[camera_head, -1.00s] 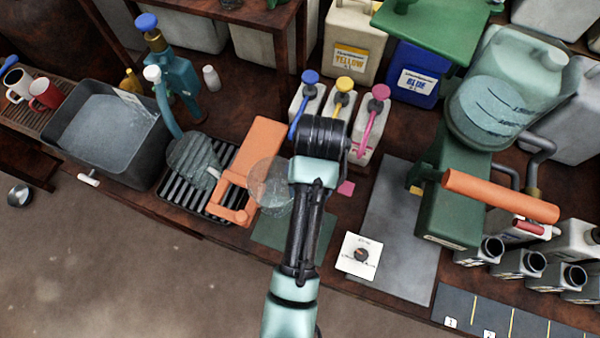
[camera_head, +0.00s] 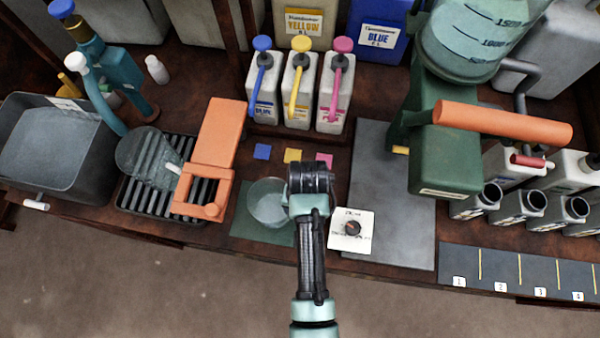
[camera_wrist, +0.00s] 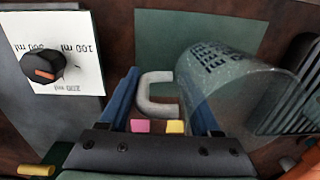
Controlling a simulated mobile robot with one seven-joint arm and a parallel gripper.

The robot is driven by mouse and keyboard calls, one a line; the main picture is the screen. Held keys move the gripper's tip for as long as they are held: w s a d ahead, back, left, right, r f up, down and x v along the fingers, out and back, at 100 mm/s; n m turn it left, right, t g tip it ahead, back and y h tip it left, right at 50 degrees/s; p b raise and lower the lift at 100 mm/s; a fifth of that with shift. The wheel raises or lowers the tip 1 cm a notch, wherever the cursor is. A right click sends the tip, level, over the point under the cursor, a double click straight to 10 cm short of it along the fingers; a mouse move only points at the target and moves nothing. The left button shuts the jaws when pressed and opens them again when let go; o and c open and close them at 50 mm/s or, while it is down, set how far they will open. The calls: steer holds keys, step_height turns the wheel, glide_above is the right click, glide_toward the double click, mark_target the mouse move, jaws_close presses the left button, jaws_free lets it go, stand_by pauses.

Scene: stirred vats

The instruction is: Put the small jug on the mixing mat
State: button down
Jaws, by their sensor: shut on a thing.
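The small jug (camera_head: 267,203) is clear, with dark markings and a pale handle. In the head view it shows over the green mixing mat (camera_head: 241,226), left of my wrist. In the wrist view the small jug (camera_wrist: 235,85) is at right and its handle is between the two blue fingers of my gripper (camera_wrist: 165,95). My gripper is shut on the handle. The mixing mat (camera_wrist: 165,35) lies behind and below the jug. I cannot tell whether the jug's base touches the mat. My wrist hides the fingertips in the head view.
A dial plate (camera_head: 351,231) lies right of my wrist, on a grey slab (camera_head: 395,225). A drip rack (camera_head: 140,198) with another clear jug (camera_head: 148,158) and an orange stand (camera_head: 215,140) are left. Three dosing bottles (camera_head: 298,90) stand behind.

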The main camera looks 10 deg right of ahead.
steer(key=shift+f, duration=1.6)
steer(key=shift+f, duration=0.15)
steer(key=shift+c, duration=0.5)
jaws_free()
steer(key=r, duration=0.8)
steer(key=r+p, duration=0.1)
steer(key=r, duration=0.3)
steer(key=shift+d+r, duration=0.15)
steer(key=shift+d, duration=0.1)
